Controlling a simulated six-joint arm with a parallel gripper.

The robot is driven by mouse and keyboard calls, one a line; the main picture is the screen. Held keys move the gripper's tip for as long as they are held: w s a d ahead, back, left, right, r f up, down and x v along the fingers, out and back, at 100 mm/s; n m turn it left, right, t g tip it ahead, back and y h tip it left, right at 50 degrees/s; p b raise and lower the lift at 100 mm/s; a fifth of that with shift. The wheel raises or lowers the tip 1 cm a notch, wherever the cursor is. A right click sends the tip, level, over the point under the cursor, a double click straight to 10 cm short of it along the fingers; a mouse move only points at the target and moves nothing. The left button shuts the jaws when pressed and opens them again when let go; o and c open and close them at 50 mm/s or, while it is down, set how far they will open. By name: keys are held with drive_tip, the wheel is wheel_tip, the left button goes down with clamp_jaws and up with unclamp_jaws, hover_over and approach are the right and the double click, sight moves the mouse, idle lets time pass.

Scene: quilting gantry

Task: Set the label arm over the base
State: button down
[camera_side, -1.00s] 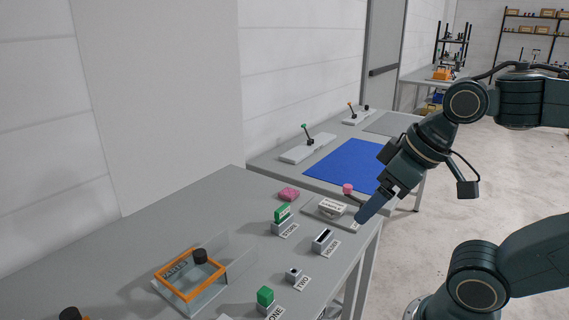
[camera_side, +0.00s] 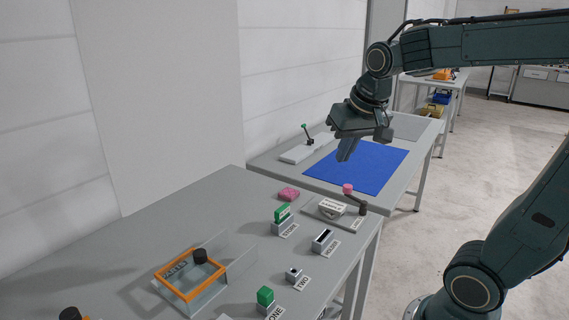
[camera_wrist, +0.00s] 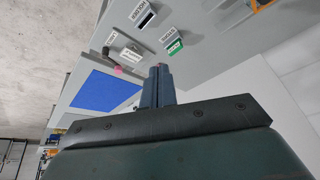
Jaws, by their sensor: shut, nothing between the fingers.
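The label arm is a dark lever with a pink knob (camera_side: 348,188), hinged on a dark post (camera_side: 363,208) at the right end of a grey base plate (camera_side: 313,208). The lever slants up to the left from the post. A white block (camera_side: 331,207) with print on it sits on the plate. In the wrist view the pink knob (camera_wrist: 118,71) shows beside the white block (camera_wrist: 131,56). My gripper (camera_side: 344,157) is shut and empty, pointing down. In the side view it appears above the knob, over the blue mat, apart from the lever.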

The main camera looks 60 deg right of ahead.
drive_tip(key=w+d+f+m+g+h, duration=0.1)
drive_tip(key=w+d+f+m, duration=0.25)
drive_tip(key=d, duration=0.45)
drive_tip(key=w+d+f+m+g, duration=0.1)
drive_tip(key=w+d+f+m, duration=0.2)
drive_tip(key=d, duration=0.4)
drive_tip(key=w+d+f+m+g+h, duration=0.1)
drive_tip(key=w+d+m+g, duration=0.2)
drive_tip(key=d, duration=0.5)
drive_tip(key=d+f+m, duration=0.5)
drive_tip(key=d+f, duration=0.1)
drive_tip(key=d, duration=0.2)
drive_tip(key=shift+s+d+f, duration=0.25)
drive_tip(key=shift+f, duration=0.15)
drive_tip(key=shift+w+a+f, duration=0.1)
drive_tip(key=shift+a+f, duration=0.1)
drive_tip(key=shift+f, duration=2.1)
drive_tip(key=shift+a+f, duration=0.15)
drive_tip(key=shift+f, duration=2.1)
